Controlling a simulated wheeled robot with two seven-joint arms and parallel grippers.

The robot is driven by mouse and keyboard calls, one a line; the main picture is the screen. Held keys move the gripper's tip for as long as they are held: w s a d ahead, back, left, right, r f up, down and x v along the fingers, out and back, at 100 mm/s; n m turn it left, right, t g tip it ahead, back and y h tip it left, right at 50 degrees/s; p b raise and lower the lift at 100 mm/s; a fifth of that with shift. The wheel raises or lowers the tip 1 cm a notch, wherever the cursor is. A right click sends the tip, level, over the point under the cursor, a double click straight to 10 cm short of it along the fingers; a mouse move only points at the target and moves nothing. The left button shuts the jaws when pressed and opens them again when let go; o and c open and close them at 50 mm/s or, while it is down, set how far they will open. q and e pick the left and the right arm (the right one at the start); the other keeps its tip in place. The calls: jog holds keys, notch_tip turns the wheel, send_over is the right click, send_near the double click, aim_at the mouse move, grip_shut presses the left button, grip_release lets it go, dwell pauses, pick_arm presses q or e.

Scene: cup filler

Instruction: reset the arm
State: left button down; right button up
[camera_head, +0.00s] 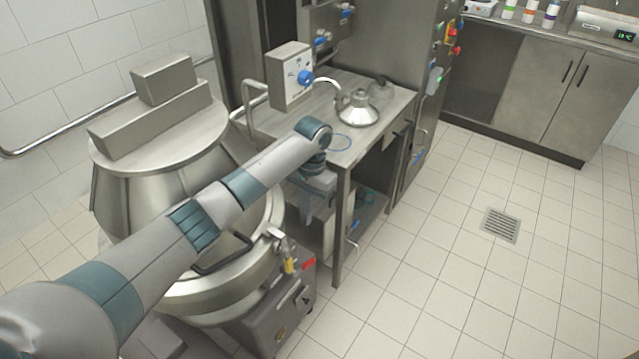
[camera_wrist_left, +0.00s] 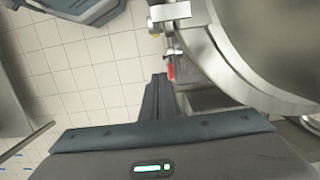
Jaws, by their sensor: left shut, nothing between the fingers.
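My left arm reaches across the head view from the lower left, over the front of the large steel kettle (camera_head: 165,190). My left gripper (camera_head: 307,215) hangs pointing down beside the steel table (camera_head: 345,190), between it and the kettle. In the left wrist view its dark fingers (camera_wrist_left: 158,98) are together, with nothing between them. The rounded steel wall of the kettle (camera_wrist_left: 255,45) is close to the fingers there, beside a valve with a red handle (camera_wrist_left: 171,72). My right gripper is not in view.
On the table stand a control box with a blue knob (camera_head: 291,75), a steel funnel-shaped piece (camera_head: 358,110) and a clear glass vessel (camera_head: 381,88). A steel counter with cabinets (camera_head: 545,85) stands at the back right. The tiled floor (camera_head: 430,270) is clear, with a drain grate (camera_head: 500,225).

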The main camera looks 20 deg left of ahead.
pick_arm(q)
jog(key=s+d+f+t+h, duration=0.1)
jog(key=s+d+f, duration=0.3)
jog(key=s+f, duration=0.5)
jog(key=s+d+f+t+h, duration=0.15)
jog(key=s+d+f, duration=0.25)
jog(key=s, duration=0.8)
jog(key=s+a+r+n+t+y, duration=0.15)
jog(key=s+a, duration=0.35)
jog(key=s, duration=0.5)
jog(key=s+a+r+n+t, duration=0.1)
jog(key=s+a+r, duration=0.3)
jog(key=s, duration=0.6)
notch_tip(320, 180, down, 27)
jog(key=s+a+f+m, duration=0.1)
jog(key=s+a+f, duration=0.1)
jog(key=s+f, duration=1.2)
notch_tip(320, 180, down, 4)
jog(key=shift+s+a+f+g, duration=0.1)
jog(key=shift+s+a+g, duration=0.1)
jog(key=shift+g, duration=0.1)
